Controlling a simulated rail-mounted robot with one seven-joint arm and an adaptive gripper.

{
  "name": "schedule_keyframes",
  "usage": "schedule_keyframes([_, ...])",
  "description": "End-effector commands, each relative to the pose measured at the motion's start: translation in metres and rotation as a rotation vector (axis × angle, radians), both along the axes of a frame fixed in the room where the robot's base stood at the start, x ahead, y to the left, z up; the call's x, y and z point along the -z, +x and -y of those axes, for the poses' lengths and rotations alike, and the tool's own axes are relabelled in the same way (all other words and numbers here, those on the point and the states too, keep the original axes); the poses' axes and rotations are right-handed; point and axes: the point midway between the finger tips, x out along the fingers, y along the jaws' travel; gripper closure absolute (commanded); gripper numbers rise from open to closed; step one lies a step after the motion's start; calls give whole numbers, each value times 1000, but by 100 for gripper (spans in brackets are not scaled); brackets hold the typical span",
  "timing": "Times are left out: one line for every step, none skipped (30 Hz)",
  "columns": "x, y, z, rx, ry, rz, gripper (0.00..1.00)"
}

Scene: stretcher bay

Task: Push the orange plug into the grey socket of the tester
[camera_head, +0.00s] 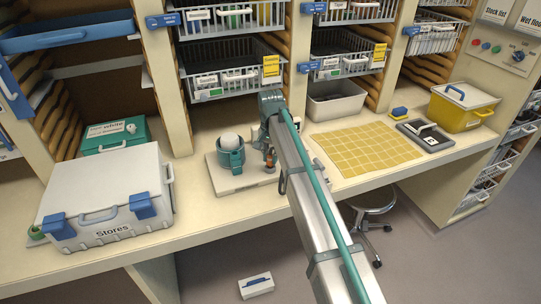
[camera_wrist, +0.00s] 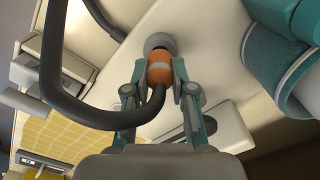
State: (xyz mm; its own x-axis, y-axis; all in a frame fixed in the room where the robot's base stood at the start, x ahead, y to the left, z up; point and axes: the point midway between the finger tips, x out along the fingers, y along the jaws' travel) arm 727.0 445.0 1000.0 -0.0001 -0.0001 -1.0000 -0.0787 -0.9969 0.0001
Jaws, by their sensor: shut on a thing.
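The orange plug (camera_wrist: 159,72) has a pale band and a thick dark cable running from it. My gripper (camera_wrist: 160,82) is shut on the plug, with one teal-and-grey finger on each side. Just beyond the plug's far end, in the wrist view, is the round grey socket (camera_wrist: 158,42) on the pale tester. The plug lines up with the socket and appears to meet it; how deep it sits I cannot tell. In the head view the tester (camera_head: 236,182) is a pale base on the counter, and my arm hides part of the plug and gripper.
A teal cylindrical holder (camera_head: 231,157) stands on the tester, left of my gripper. A white Stores box (camera_head: 105,190) is on the left of the counter. A yellow grid mat (camera_head: 366,149) lies to the right, with a grey bin (camera_head: 335,103) behind it.

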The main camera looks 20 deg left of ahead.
Motion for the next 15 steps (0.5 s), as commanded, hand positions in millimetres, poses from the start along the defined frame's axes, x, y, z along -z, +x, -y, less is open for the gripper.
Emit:
schedule_keyframes([1, 0, 0, 0, 0, 0, 100])
schedule_keyframes([2, 0, 0, 0, 0, 0, 100])
schedule_keyframes([3, 0, 0, 0, 0, 0, 100])
schedule_keyframes([3, 0, 0, 0, 0, 0, 100])
schedule_keyframes([4, 0, 0, 0, 0, 0, 100])
schedule_keyframes([5, 0, 0, 0, 0, 0, 100])
schedule_keyframes([5, 0, 0, 0, 0, 0, 100])
schedule_keyframes([6, 0, 0, 0, 0, 0, 100])
schedule_keyframes([7, 0, 0, 0, 0, 0, 100])
schedule_keyframes([7, 0, 0, 0, 0, 0, 100])
schedule_keyframes([8, 0, 0, 0, 0, 0, 100])
schedule_keyframes([8, 0, 0, 0, 0, 0, 100])
schedule_keyframes([9, 0, 0, 0, 0, 0, 100])
schedule_keyframes([10, 0, 0, 0, 0, 0, 100])
schedule_keyframes([10, 0, 0, 0, 0, 0, 100])
